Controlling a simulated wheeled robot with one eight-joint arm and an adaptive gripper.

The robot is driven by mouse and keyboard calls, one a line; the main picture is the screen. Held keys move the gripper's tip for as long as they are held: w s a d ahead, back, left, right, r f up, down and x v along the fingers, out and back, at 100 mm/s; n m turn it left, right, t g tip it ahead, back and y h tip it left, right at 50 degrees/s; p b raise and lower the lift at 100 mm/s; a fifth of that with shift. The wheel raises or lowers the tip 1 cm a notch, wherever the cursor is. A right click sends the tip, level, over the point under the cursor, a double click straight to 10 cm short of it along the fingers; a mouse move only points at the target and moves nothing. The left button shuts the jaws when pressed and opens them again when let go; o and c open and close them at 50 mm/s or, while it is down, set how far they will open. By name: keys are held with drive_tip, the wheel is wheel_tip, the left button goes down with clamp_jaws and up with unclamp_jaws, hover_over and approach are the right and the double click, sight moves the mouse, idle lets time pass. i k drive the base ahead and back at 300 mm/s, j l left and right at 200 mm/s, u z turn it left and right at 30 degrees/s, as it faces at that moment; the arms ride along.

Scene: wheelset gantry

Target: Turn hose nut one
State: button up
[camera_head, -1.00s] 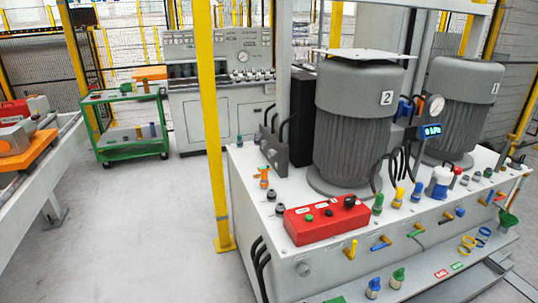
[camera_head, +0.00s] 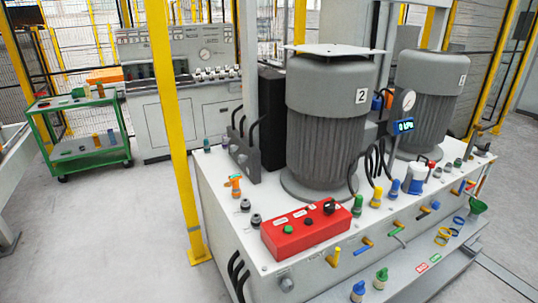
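The white hydraulic bench (camera_head: 225,215) fills the middle and right. Black hoses (camera_head: 372,163) rise from its top between motor 2 (camera_head: 325,125) and motor 1 (camera_head: 430,85). More black hoses (camera_head: 240,124) loop over a dark block (camera_head: 243,158) at the left of motor 2. Small fittings stand along the front of the top: a green one (camera_head: 358,206), a yellow one (camera_head: 376,197) and a blue one (camera_head: 394,188). I cannot tell which nut is hose nut one. My gripper is not in view.
A red control box (camera_head: 298,240) sits at the bench's front left corner. Coloured valve handles (camera_head: 368,243) stick out of the front face. A yellow post (camera_head: 172,120) stands left of the bench. A green cart (camera_head: 85,148) is at the back left. The floor (camera_head: 110,230) at left is clear.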

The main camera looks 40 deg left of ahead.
sight(242, 158)
drive_tip(key=j+z, duration=0.1)
drive_tip(key=j, duration=0.3)
drive_tip(key=k+j+z, duration=0.15)
drive_tip(key=j, duration=0.3)
drive_tip(key=k+j+z, duration=0.1)
drive_tip(key=j, duration=0.3)
drive_tip(key=k+j+z, duration=0.15)
drive_tip(key=j, duration=0.25)
drive_tip(key=k+j+z, duration=0.1)
drive_tip(key=j, duration=0.3)
drive_tip(key=k+j+z, duration=0.15)
drive_tip(key=j, duration=0.2)
